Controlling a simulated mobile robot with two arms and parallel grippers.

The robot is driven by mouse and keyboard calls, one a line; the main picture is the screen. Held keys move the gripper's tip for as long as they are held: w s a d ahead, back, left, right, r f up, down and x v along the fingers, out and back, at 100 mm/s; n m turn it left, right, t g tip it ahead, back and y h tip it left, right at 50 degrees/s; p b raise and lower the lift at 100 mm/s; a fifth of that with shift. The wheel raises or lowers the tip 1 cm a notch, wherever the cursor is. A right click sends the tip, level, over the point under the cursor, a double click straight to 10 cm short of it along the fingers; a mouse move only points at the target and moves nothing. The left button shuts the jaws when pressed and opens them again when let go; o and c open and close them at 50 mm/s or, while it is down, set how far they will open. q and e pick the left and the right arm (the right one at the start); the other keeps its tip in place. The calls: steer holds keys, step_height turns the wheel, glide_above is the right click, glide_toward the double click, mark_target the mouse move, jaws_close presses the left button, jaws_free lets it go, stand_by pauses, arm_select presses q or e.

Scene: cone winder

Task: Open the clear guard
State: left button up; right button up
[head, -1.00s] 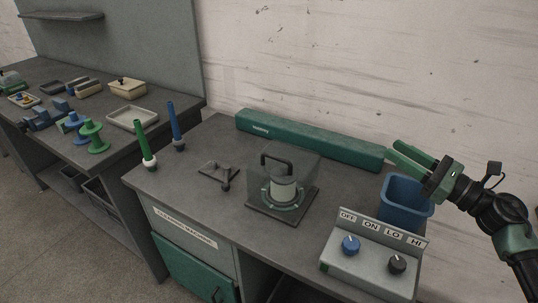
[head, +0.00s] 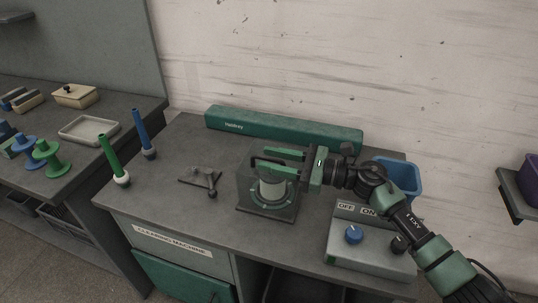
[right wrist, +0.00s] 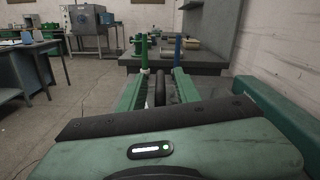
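The clear guard (head: 247,190) is a see-through box standing closed over a pale cylinder with a ring (head: 272,188) on the machine bench. Its black handle (head: 258,160) is on top, partly hidden by my right gripper. My right gripper (head: 277,162) reaches in from the right at handle height. Its green fingers are apart; in the right wrist view the dark handle (right wrist: 159,90) shows between them, with a gap at the sides. I cannot tell whether either finger touches it. My left gripper is not in view.
A long green housing (head: 285,128) lies along the wall behind the guard. A control box (head: 365,257) with blue and black knobs stands at the front right, a blue bin (head: 407,177) behind it. Green (head: 110,155) and blue (head: 142,130) spindles and a small metal bracket (head: 203,181) are left.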

steer(key=shift+w+a, duration=0.1)
steer(key=shift+a, duration=0.2)
jaws_close()
stand_by(1.3)
